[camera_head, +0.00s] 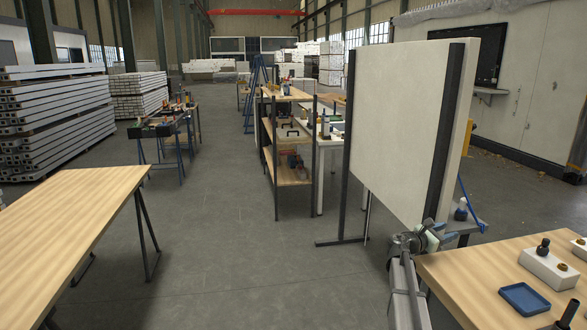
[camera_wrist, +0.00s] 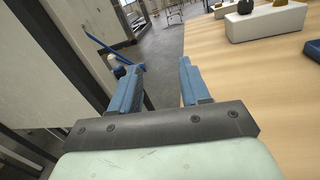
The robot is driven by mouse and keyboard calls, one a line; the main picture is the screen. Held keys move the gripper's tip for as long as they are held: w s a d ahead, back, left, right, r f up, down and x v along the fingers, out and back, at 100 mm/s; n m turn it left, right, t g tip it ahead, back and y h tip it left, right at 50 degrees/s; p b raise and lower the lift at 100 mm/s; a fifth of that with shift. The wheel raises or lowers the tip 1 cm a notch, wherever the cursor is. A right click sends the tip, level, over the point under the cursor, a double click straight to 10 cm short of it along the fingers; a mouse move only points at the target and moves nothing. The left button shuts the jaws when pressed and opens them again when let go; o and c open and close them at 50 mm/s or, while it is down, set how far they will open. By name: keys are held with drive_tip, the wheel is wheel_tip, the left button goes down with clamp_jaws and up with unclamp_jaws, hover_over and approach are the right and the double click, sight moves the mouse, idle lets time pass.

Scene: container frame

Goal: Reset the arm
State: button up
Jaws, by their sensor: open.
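My gripper (camera_head: 447,236) is at the left back edge of the right wooden table (camera_head: 465,287), in front of the white panel's lower right part. In the wrist view its two blue fingers (camera_wrist: 158,75) are apart with nothing between them. The right finger overlaps the table edge in the wrist view, and the grey floor shows in the gap. My arm comes up from the bottom of the head view, left of the table.
A white block with a dark knob (camera_head: 549,266) and a blue tray (camera_head: 525,299) are on the right table. A large white panel (camera_head: 405,130) stands close behind the gripper. A bottle (camera_head: 461,209) is behind the gripper. Open floor (camera_head: 230,270) lies left, before another wooden table (camera_head: 65,220).

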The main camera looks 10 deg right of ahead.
drive_tip(key=w+a+f+t+y, duration=0.25)
drive_tip(key=w+a+f, duration=0.25)
drive_tip(key=a+f, duration=0.5)
drive_tip(key=s+a+f+m+g+y, duration=0.1)
drive_tip(key=s+a+f+m+y, duration=0.1)
drive_tip(key=s+a+f, duration=0.6)
drive_tip(key=s+a+f+m+g+y, duration=0.2)
drive_tip(key=s+a+f+m, duration=0.1)
drive_tip(key=f, duration=0.8)
drive_tip(key=s+a+f+m+g+y, duration=0.1)
drive_tip(key=s+a+f+m+y, duration=0.1)
drive_tip(key=s+a+f, duration=0.6)
drive_tip(key=s+a+f+m+g+y, duration=0.2)
drive_tip(key=s+a+f+m, duration=0.15)
drive_tip(key=s+f, duration=0.4)
drive_tip(key=s+a+f+m+g+y, duration=0.2)
drive_tip(key=s+a+f+y, duration=0.1)
drive_tip(key=s+a+f, duration=0.4)
drive_tip(key=s+a+f+m+g+y, duration=0.1)
drive_tip(key=s+a, duration=0.4)
drive_tip(key=s, duration=0.5)
drive_tip(key=s+a+f+m+g+y, duration=0.2)
drive_tip(key=s+a+m+g+y, duration=0.1)
drive_tip(key=s, duration=0.8)
drive_tip(key=a+m, duration=0.1)
drive_tip(key=a, duration=0.1)
drive_tip(key=shift+s+a+f+m+y, duration=0.15)
drive_tip(key=shift+a+f+m+y, duration=0.05)
drive_tip(key=shift+a+m+y, duration=0.2)
